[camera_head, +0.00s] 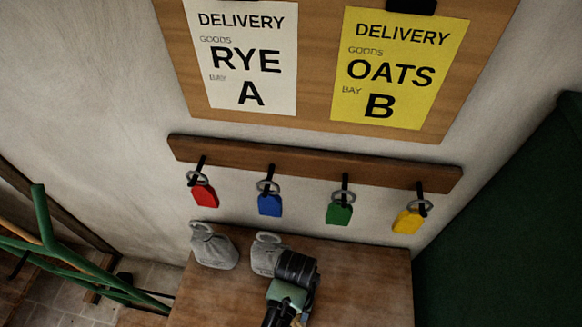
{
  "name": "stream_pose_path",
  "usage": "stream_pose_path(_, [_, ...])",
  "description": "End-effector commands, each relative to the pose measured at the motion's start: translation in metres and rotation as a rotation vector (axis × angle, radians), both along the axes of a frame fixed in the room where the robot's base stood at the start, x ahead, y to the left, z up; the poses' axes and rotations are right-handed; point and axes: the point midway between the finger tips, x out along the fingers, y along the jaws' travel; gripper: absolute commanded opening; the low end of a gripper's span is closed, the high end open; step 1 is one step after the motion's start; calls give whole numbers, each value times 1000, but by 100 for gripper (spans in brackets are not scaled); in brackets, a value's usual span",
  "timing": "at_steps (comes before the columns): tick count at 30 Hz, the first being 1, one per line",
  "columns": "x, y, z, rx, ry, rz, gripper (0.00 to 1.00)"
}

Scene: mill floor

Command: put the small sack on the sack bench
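No small sack can be made out for certain. Two grey, sack-shaped pieces with ring handles stand on a brown wooden surface, a left one (213,248) and a right one (264,254). I cannot tell whether either is the small sack or whether they are weights. The wooden surface (360,285) lies against the wall, and I cannot tell whether it is the sack bench. My gripper (287,296) is over this surface, just in front of the right grey piece and partly covering it. Its fingers are not clear, and any contact or hold is hidden.
A wooden rail (310,163) on the wall carries red, blue, green and yellow tags. Above it hangs a board with a white rye notice (245,55) and a yellow oats notice (395,65). Green bars (75,255) stand left; a dark green mass (510,230) stands right.

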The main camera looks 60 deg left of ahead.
Motion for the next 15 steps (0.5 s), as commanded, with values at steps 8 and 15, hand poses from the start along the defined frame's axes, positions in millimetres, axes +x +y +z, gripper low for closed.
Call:
stream_pose_path(8, [2,2,1,4,-5,0,0])
stream_pose_path(15, [0,0,-3,1,-2,0,83])
